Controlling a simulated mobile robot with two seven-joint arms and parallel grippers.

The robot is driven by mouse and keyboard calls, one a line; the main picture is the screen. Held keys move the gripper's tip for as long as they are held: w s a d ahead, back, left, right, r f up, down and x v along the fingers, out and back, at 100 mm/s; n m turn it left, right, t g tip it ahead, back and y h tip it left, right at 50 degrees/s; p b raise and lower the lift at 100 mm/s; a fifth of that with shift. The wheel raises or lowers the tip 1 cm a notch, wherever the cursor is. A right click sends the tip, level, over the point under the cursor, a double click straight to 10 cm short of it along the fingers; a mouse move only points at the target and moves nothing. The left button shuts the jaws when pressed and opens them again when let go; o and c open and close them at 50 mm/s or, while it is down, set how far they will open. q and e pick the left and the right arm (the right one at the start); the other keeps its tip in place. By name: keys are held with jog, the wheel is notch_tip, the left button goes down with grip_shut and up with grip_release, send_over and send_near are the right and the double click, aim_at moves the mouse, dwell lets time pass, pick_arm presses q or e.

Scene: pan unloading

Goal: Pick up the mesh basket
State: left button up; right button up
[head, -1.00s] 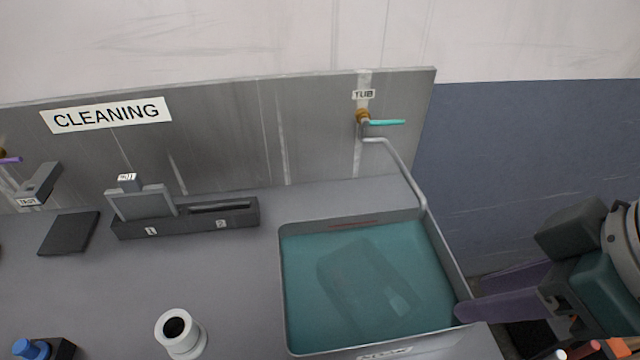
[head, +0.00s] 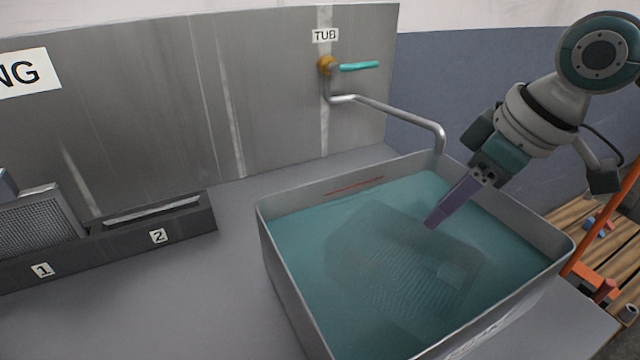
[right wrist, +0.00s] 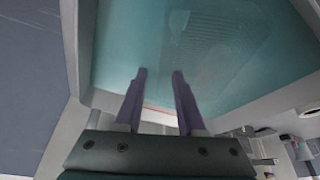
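A mesh basket (head: 400,265) lies under the teal water in the tub (head: 290,312); its outline is faint and blurred. It shows dimly in the right wrist view (right wrist: 215,50). My right gripper (head: 432,222) is over the tub, its purple fingers pointing down toward the basket's far right part. In the right wrist view the fingers (right wrist: 159,73) stand apart with nothing between them. I cannot tell whether the tips touch the water. A second mesh piece (head: 38,232) stands in the slot marked 1. My left gripper is not in view.
A dark holder (head: 185,228) with slots marked 1 and 2 stands left of the tub; slot 2 looks empty. A tap with a bent spout (head: 390,108) reaches over the tub's back corner. The counter (head: 230,290) between holder and tub is clear.

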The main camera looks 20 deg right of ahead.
aim_at(424, 227)
jog(key=x, duration=0.5)
jog(key=shift+a+f+b, duration=0.1)
jog(key=shift+f+b, duration=0.25)
grip_shut()
dwell(1.1)
